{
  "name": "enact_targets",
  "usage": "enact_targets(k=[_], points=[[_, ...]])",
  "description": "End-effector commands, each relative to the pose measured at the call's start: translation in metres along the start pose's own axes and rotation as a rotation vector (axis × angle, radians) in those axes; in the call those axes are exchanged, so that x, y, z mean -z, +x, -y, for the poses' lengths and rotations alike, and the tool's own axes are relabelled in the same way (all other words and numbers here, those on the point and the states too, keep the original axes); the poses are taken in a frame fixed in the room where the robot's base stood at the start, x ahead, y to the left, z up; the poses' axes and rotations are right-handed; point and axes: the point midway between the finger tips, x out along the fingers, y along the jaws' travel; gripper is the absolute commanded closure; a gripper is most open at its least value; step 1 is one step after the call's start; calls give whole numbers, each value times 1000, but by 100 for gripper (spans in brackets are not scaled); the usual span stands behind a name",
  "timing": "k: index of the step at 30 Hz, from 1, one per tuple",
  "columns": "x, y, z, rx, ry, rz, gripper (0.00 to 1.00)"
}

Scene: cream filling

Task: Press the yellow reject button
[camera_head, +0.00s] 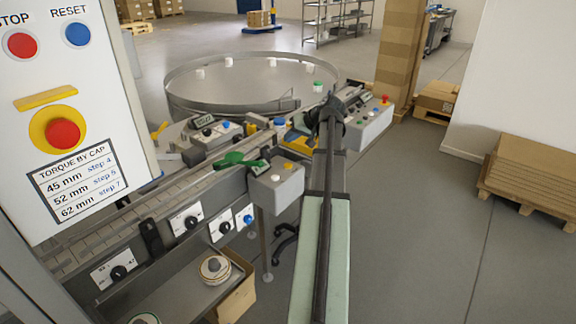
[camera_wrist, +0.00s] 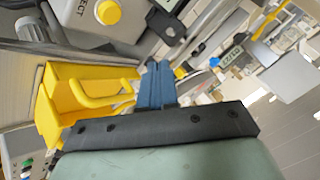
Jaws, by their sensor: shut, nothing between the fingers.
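The yellow button (camera_wrist: 108,12) is a round button on a grey panel at the top of the wrist view. Black lettering ending in "ECT" is beside it. In the head view, a small yellow button (camera_head: 288,166) sits on a grey box (camera_head: 278,190) beside the conveyor, behind a white button; it appears to be the same one. My gripper (camera_wrist: 157,68) shows as blue fingers, shut and empty, on a dark bar in the wrist view. The fingertips are apart from the button, which is up and left of them there. In the head view the fingers are largely hidden behind my arm.
A yellow bracket or tray (camera_wrist: 75,100) lies beside my fingers in the wrist view. A green handle (camera_head: 240,160) stands near the grey box on the conveyor (camera_head: 130,210). A round turntable (camera_head: 250,85) is behind.

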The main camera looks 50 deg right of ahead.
Motion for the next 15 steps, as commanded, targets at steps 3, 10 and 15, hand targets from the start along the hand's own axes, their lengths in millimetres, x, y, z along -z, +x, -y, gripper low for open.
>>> enact_targets(k=[3,10,15], points=[[-8,10,-7,0,2,0,100],[-22,29,-21,1,2,0,100],[-30,41,-30,1,1,1,100]])
